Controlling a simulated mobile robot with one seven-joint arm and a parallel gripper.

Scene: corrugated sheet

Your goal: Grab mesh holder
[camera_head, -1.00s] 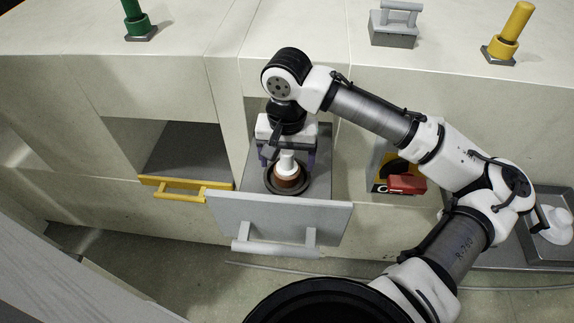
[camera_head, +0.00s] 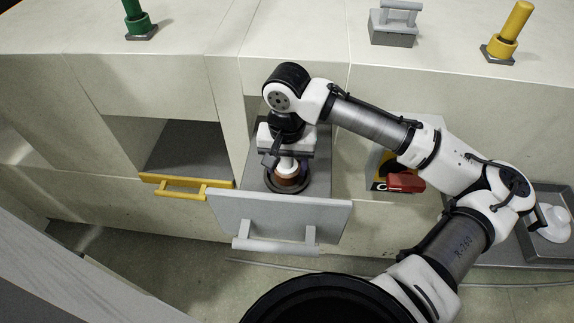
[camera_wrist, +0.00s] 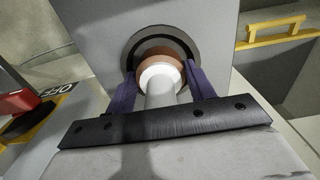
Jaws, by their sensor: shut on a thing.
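The mesh holder seems to be the brown and white round piece (camera_head: 287,174) in the open grey drawer (camera_head: 328,213). It sits in a dark ring (camera_head: 272,189) on the drawer floor. In the wrist view its white knob and brown body (camera_wrist: 160,74) show between two purple fingers. My gripper (camera_wrist: 163,90) points down into the drawer and is shut on this piece, one finger on each side. In the head view the fingertips are mostly hidden by the wrist. The piece still appears to be inside the ring; I cannot tell if it is raised.
The grey drawer front and handle (camera_head: 275,246) stand out before the cabinet. A red switch (camera_head: 406,182) is to the right. Green (camera_head: 135,18) and yellow (camera_head: 509,35) posts and a grey handled block (camera_head: 393,27) stand on top.

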